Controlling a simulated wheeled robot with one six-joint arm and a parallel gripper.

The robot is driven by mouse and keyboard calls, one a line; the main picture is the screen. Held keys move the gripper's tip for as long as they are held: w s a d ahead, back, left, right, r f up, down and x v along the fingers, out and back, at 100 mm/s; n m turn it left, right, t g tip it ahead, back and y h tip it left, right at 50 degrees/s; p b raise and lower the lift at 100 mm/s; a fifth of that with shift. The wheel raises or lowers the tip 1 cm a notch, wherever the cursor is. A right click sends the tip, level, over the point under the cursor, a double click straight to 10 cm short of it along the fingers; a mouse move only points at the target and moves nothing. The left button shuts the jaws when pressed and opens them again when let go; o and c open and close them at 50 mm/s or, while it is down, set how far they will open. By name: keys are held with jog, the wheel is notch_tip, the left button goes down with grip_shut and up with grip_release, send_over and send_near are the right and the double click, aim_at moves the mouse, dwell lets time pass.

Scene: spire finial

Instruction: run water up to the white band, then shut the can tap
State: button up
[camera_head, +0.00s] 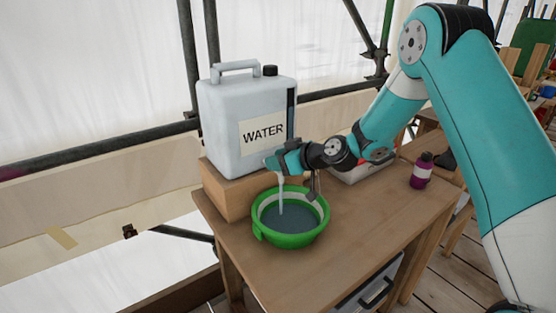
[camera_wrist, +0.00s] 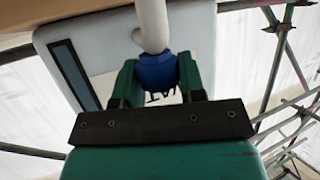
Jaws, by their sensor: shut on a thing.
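The white water can (camera_head: 235,120), labelled WATER, stands on a wooden block. My gripper (camera_head: 275,162) is at the tap on the can's lower front. In the wrist view my gripper (camera_wrist: 158,80) is shut on the blue tap (camera_wrist: 157,70), a green finger on each side. A pale stream of water (camera_head: 281,195) runs from the tap into the green bowl (camera_head: 290,240) below. Grey-blue water (camera_head: 288,220) covers the bowl's bottom. The white band (camera_head: 308,211) shows on the inner wall above the water; the exact gap is hard to judge.
The wooden block (camera_head: 226,193) sits at the back left of the wooden table (camera_head: 380,222). A purple bottle (camera_head: 422,171) stands at the right. A white box (camera_head: 355,174) lies behind my wrist. Scaffold poles (camera_head: 100,150) run behind. The table right of the bowl is clear.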

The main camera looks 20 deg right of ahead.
jog(key=shift+a+m+t+h, duration=0.1)
jog(key=shift+m+t+h, duration=0.4)
jog(key=shift+m+h, duration=0.15)
jog(key=shift+r+m+t+h, duration=0.1)
jog(key=shift+m+t+h, duration=0.2)
jog(key=shift+m+h, duration=0.25)
jog(key=shift+m+t+h+p, duration=0.4)
jog(key=shift+m+h+p, duration=0.35)
jog(key=shift+m+h, duration=0.25)
jog(key=o, duration=0.9)
jog(key=shift+o, duration=0.2)
jog(key=shift+s, duration=0.1)
